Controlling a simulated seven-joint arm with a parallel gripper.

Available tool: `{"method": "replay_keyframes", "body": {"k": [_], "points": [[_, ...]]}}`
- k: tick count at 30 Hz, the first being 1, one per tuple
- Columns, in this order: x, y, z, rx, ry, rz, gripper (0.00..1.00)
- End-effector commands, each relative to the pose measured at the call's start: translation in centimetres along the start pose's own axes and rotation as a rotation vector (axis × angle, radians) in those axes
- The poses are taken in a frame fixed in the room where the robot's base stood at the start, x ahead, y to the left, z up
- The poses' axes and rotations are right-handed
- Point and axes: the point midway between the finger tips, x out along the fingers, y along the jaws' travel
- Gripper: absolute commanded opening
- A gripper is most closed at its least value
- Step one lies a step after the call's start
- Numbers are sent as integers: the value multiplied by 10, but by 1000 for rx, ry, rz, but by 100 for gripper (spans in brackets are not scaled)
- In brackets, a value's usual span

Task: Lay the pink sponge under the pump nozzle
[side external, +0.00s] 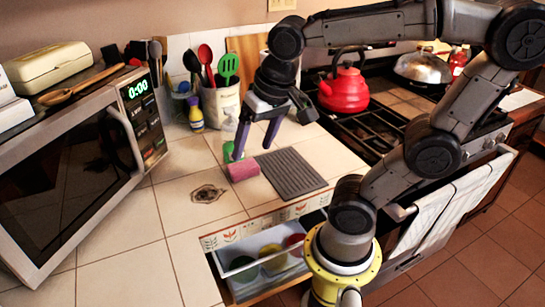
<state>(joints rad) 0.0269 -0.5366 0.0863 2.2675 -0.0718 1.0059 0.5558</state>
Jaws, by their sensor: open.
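The pink sponge (243,170) lies on the tiled counter, just left of the grey ribbed mat. My gripper (252,153) is open and points down, with its two purple fingers apart. The fingertips are just above and behind the sponge in the picture; I cannot tell whether they touch it. A green item (229,151) sits behind the sponge, partly covered by the left finger; I cannot tell what it is. A small yellow and purple bottle (196,114) stands farther back by the utensil crock. No pump nozzle can be made out clearly.
The grey ribbed mat (290,173) lies right of the sponge. A utensil crock (221,104) stands behind, a microwave (75,165) at left, and a red kettle (344,86) on the stove. An open drawer (262,268) holds several bowls. Counter left of the sponge is mostly clear.

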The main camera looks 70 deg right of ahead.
Motion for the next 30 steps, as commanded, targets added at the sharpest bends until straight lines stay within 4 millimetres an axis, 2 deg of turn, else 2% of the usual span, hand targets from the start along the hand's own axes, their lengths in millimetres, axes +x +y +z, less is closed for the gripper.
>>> {"method": "replay_keyframes", "body": {"k": [3, 9, 14, 30], "points": [[-4, 4, 25, -246, 67, -66, 80], [-3, 7, 46, -490, 140, -110, 80], [-2, 8, 50, -539, 152, -115, 80], [-2, 8, 49, -536, 151, -114, 80]]}}
